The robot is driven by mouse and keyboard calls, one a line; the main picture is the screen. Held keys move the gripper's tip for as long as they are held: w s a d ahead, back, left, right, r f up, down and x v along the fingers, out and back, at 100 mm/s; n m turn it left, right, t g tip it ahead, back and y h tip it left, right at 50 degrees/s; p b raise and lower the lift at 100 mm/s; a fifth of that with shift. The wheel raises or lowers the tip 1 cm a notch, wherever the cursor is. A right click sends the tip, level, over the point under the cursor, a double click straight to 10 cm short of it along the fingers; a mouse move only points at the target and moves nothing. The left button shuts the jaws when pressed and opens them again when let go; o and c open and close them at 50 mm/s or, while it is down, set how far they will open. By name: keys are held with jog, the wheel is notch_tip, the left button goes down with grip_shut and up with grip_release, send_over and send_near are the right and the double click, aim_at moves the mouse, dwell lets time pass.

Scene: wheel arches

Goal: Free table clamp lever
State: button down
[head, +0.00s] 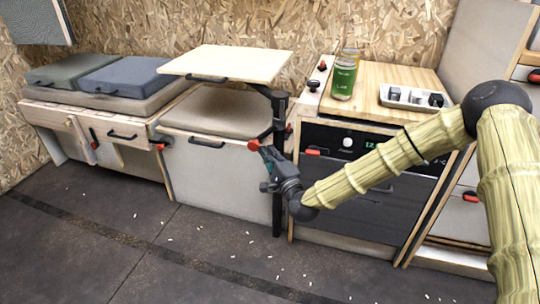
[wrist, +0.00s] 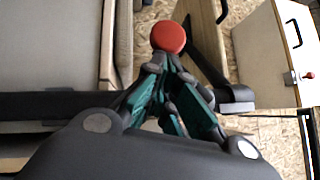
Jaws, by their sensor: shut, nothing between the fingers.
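The small wooden tabletop (head: 225,62) stands level on a black bracket and post (head: 279,110) beside the bench seat. A round red knob (head: 254,145) shows in front of the bench edge, left of the post, and looks like the end of the clamp lever; the lever's shaft is hidden. My gripper (head: 264,152) is shut and empty just below the knob. In the wrist view the closed fingertips (wrist: 166,62) point at the red knob (wrist: 168,36) and nearly meet it. I cannot tell whether they touch.
A cushioned bench (head: 215,110) is left of the post. The oven cabinet (head: 350,185) is to the right, under a counter with a green can (head: 343,80) and a white tray (head: 415,98). Small white bits litter the open floor (head: 180,255).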

aim_at(254, 144)
jog(key=a+m+t+h+b, duration=0.1)
jog(key=m+t, duration=0.1)
jog(key=w+a+r+m+t+h+b, duration=0.1)
jog(key=m+t+b, duration=0.1)
jog(key=m, duration=0.1)
jog(key=a+r+m+t+b, duration=0.1)
jog(key=a+m, duration=0.1)
jog(key=m, duration=0.1)
jog(key=shift+w+a+t+h+b, duration=0.1)
jog(key=shift+w+t+h+b, duration=0.05)
jog(key=shift+t+h+b, duration=0.25)
jog(key=shift+w+a+r, duration=0.1)
jog(key=shift+a+r, duration=0.1)
jog(key=shift+r, duration=0.2)
